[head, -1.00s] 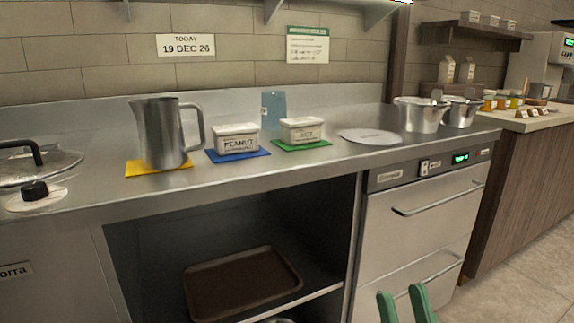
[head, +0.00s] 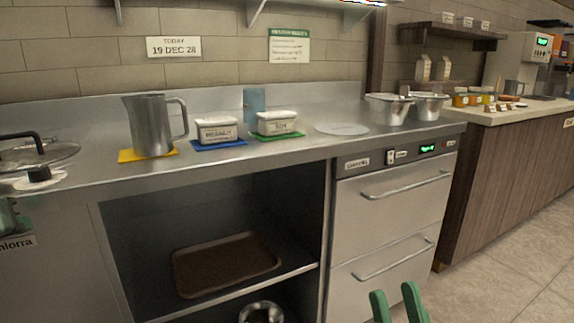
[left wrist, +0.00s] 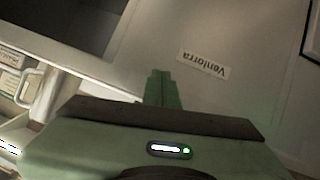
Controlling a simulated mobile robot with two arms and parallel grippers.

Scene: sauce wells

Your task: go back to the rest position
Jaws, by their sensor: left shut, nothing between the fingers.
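My left gripper (head: 8,215) shows only in part at the left edge of the head view, in front of the cabinet face below the counter. In the left wrist view its green fingers (left wrist: 162,88) are together and empty, in front of a panel with a Ventorra label (left wrist: 203,64). My right gripper (head: 393,291) is at the bottom of the head view, in front of the drawer unit and floor. Its two green fingers stand apart with nothing between them.
The counter (head: 90,185) holds a lidded pan (head: 30,155), a metal jug (head: 151,125), two labelled tubs (head: 216,130) (head: 277,122), a blue cup (head: 254,103), a white disc (head: 341,129) and two metal pots (head: 388,110) (head: 428,107). A brown tray (head: 225,265) lies on the shelf below. Floor at right is clear.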

